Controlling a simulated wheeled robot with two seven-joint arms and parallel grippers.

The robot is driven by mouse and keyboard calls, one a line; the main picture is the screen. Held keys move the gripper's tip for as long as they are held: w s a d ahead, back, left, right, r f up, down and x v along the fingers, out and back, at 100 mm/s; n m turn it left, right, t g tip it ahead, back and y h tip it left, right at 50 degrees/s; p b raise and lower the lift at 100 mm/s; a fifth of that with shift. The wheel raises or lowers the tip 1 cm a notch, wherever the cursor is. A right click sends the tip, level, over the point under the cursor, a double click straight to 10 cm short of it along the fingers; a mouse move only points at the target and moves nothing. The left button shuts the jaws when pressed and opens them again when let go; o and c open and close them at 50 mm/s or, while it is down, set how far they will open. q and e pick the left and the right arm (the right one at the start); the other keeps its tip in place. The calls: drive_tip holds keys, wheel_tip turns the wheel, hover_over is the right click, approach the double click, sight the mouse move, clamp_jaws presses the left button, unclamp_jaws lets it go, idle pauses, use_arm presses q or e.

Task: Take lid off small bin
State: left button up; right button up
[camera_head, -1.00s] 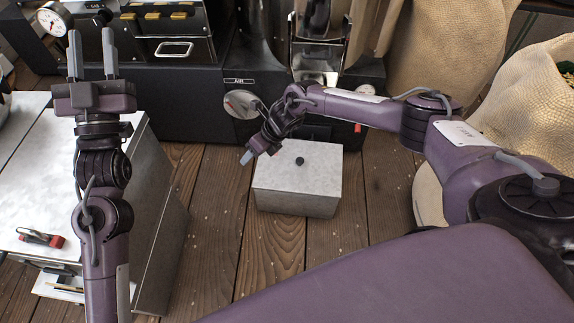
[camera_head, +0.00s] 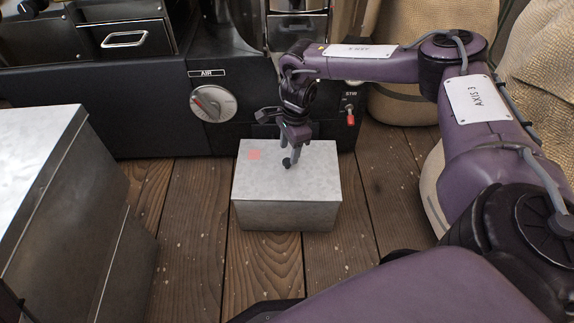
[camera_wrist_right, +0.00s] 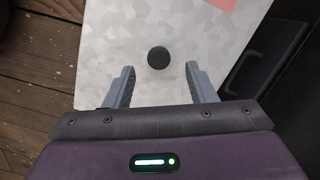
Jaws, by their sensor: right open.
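The small bin (camera_head: 285,216) is a grey metal box on the plank floor in the head view. Its pale mottled lid (camera_head: 318,172) sits flat on top, with a round black knob (camera_head: 287,163) at its middle. My right gripper (camera_head: 291,158) points down over the lid at the knob. In the right wrist view the right gripper (camera_wrist_right: 160,72) is open, and the knob (camera_wrist_right: 159,58) shows between and just beyond its fingertips, not clasped. The lid (camera_wrist_right: 115,40) fills the middle of that view. My left gripper is out of view.
A reddish square patch (camera_head: 254,154) marks the lid's back left. A black roaster machine with an AIR dial (camera_head: 213,104) stands close behind the bin. A metal cabinet (camera_head: 75,200) stands at the left and burlap sacks (camera_head: 420,70) at the back right. Floor planks (camera_head: 190,240) are clear around the front.

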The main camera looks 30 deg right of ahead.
sight(287, 161)
drive_tip(key=f, duration=0.1)
drive_tip(key=f+b, duration=0.2)
drive_tip(key=f, duration=0.1)
drive_tip(key=shift+a, duration=0.25)
drive_tip(key=shift+r, duration=0.1)
clamp_jaws()
